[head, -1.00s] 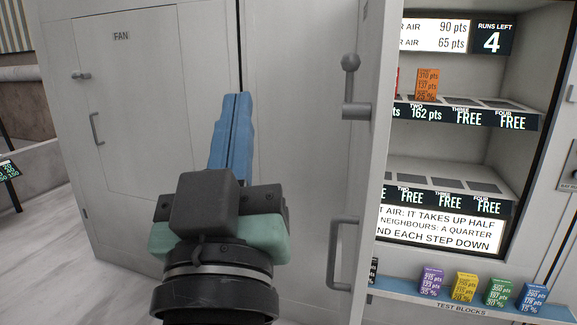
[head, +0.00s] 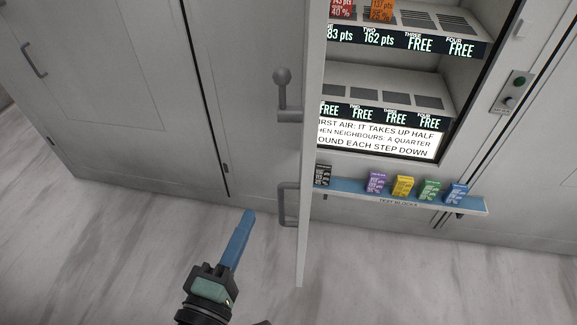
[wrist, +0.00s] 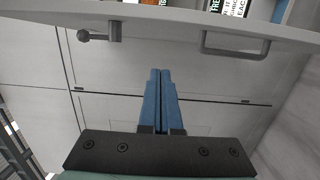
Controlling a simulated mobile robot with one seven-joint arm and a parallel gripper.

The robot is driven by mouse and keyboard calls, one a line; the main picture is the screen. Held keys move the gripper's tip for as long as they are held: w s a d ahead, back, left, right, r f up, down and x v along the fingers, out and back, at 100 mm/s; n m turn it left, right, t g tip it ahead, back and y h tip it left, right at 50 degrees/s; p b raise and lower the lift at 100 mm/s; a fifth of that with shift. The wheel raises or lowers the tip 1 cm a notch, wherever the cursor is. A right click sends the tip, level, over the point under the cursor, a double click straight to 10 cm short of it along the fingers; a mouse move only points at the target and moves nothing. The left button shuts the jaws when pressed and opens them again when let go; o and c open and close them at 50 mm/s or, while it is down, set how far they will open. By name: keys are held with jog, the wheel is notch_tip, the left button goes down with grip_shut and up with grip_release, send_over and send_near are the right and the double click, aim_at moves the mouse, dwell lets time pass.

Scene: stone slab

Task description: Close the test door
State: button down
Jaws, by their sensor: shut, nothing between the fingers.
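The test door (head: 311,150) stands open, seen nearly edge-on in the head view, to the left of the lit test chamber. It carries a lever with a round knob (head: 284,95) and, lower down, a grey bar handle (head: 287,204). My gripper (head: 249,214) is shut and empty, its blue fingers pressed together. It is left of the door and the bar handle, apart from both in the head view. In the wrist view the gripper (wrist: 159,72) points at the cabinet front, with the door (wrist: 180,13), lever and bar handle (wrist: 236,45) across the top.
The chamber holds shelves (head: 385,85) with a red block (head: 342,9) and an orange block (head: 382,10). A blue ledge (head: 465,202) below carries several coloured blocks. A control panel (head: 513,92) is at right. The floor (head: 120,240) in front is clear.

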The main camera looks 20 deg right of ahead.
jog(key=w+d+p, duration=0.5)
jog(key=d, duration=0.5)
jog(key=shift+w, duration=0.3)
